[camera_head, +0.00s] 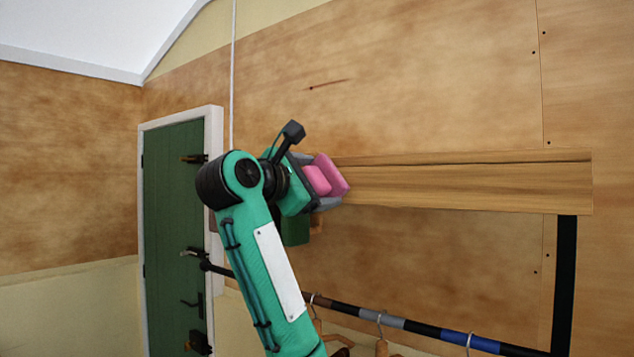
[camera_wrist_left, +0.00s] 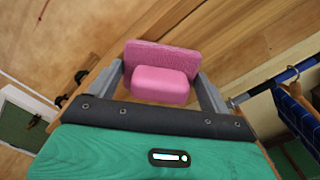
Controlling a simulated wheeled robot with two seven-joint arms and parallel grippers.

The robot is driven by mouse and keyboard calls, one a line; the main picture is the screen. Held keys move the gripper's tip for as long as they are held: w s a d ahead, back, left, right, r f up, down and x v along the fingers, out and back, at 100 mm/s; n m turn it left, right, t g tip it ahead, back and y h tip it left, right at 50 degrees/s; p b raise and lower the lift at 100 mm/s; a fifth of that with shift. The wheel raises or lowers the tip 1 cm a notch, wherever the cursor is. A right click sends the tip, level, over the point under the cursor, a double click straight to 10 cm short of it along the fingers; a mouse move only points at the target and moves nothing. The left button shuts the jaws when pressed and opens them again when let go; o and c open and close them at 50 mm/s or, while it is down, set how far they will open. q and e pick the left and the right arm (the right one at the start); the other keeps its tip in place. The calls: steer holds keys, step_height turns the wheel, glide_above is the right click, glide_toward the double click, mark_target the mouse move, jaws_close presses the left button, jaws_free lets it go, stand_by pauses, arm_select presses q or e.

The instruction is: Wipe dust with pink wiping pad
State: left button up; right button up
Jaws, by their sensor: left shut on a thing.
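My left gripper (camera_head: 316,184) is shut on the pink wiping pad (camera_head: 331,177), at the left end of a wooden shelf board (camera_head: 470,182). In the left wrist view the pink pad (camera_wrist_left: 160,70) sits between the two grey fingers of my left gripper (camera_wrist_left: 163,88), its wide flat face turned away from the palm. The pad looks close to the board's end, but I cannot tell whether it touches. No dust can be made out clearly on the board. My right gripper is not in view.
Below the shelf runs a clothes rail (camera_head: 400,323) with several hangers (camera_head: 381,346), held by a black post (camera_head: 564,285) at the right. A green door (camera_head: 173,235) in a white frame stands left of my arm. The plywood wall above the shelf is clear.

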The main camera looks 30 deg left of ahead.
arm_select(q)
steer(key=shift+s+a+b, duration=0.15)
steer(key=shift+s+b, duration=0.25)
steer(key=shift+s, duration=2.25)
steer(key=shift+s, duration=0.1)
steer(key=s, duration=0.2)
steer(key=shift+s+a+p, duration=0.25)
steer(key=shift+s+p, duration=0.05)
steer(key=shift+s, duration=0.1)
steer(key=shift+d, duration=0.25)
steer(key=shift+a, duration=0.15)
